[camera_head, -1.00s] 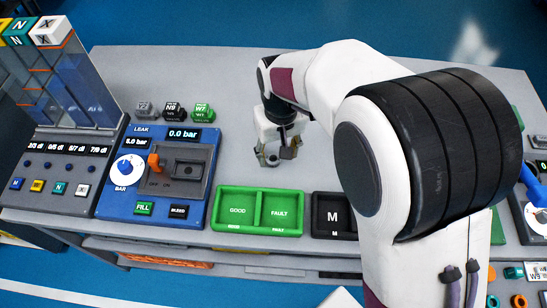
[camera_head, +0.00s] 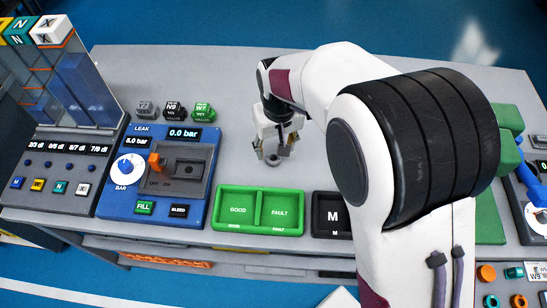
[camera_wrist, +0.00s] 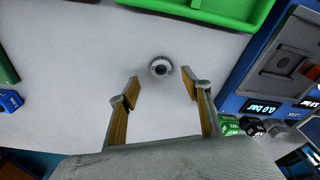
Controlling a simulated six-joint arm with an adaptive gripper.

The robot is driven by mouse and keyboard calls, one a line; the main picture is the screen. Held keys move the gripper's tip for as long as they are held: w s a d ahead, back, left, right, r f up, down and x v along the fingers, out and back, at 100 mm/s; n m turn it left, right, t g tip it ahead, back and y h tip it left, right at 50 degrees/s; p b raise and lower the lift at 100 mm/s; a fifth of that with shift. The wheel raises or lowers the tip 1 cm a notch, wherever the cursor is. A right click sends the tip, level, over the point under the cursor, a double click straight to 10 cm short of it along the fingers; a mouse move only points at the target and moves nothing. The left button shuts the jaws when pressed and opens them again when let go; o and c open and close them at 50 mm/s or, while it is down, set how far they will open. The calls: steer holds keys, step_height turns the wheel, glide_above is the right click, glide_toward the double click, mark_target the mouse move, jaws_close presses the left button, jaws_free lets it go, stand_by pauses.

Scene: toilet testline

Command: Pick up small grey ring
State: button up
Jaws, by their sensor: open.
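The small grey ring (camera_wrist: 160,68) lies flat on the grey table in the wrist view, just beyond and between my fingertips, nearer the right finger. In the head view the small grey ring (camera_head: 272,160) shows on the table just below my gripper (camera_head: 274,153), partly hidden by the fingers. My gripper (camera_wrist: 158,82) is open and empty, its two fingers apart with tan inner pads. I cannot tell its exact height above the table.
A green GOOD/FAULT tray (camera_head: 258,190) stands in front of my gripper, with a black M tray (camera_head: 332,226) to its right. A blue leak panel (camera_head: 165,205) is to the left, with several valve blocks (camera_head: 173,110) behind it. The table around the ring is clear.

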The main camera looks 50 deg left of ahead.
mark_target(274, 158)
stand_by(0.3)
steer(key=shift+w+a+f, duration=0.1)
steer(key=shift+a+f, duration=0.1)
steer(key=shift+f, duration=1.1)
steer(key=shift+a+f, duration=0.2)
steer(key=shift+f, duration=1.05)
steer(key=c, duration=0.9)
